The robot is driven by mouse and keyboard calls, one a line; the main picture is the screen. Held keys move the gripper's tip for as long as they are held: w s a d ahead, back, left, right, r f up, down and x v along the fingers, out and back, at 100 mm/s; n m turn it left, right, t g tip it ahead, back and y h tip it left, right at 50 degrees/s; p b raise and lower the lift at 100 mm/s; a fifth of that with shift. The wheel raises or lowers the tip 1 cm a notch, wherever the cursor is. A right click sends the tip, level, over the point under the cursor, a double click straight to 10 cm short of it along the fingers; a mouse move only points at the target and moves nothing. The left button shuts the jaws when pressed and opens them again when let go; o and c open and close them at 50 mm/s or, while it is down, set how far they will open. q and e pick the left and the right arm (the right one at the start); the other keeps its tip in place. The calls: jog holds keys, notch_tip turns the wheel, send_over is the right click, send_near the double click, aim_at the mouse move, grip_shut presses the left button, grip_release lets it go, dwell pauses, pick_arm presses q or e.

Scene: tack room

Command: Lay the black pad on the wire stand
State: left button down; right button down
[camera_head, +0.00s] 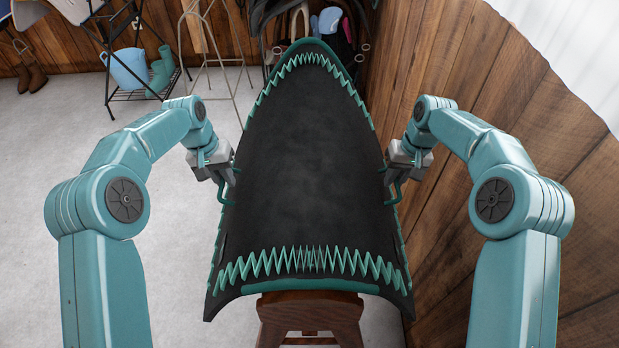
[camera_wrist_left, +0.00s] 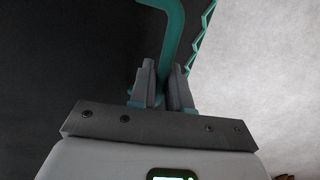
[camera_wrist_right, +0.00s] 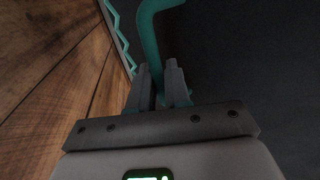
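The black pad (camera_head: 310,160) is large and arched, with green zigzag stitching and a green handle on each side. It spreads in front of me, over a brown wooden stand; I cannot tell whether it touches that stand. My left gripper (camera_head: 222,178) is shut on the pad's left handle (camera_wrist_left: 174,35); its fingers (camera_wrist_left: 162,90) close around it in the left wrist view. My right gripper (camera_head: 397,178) is shut on the right handle (camera_wrist_right: 150,40), its fingers (camera_wrist_right: 160,90) around it. A pale thin-legged wire stand (camera_head: 207,62) stands behind the pad, partly hidden by it.
The wooden stand (camera_head: 310,318) shows below the pad's near edge. A plank wall (camera_head: 480,75) runs close along the right. A black rack (camera_head: 108,70) with a light blue bucket (camera_head: 127,68) and green boots (camera_head: 160,72) stands back left. Pale floor (camera_head: 90,130) is clear at left.

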pick_arm(q)
jog(key=shift+r, duration=0.15)
pick_arm(e)
jog(key=shift+r, duration=0.15)
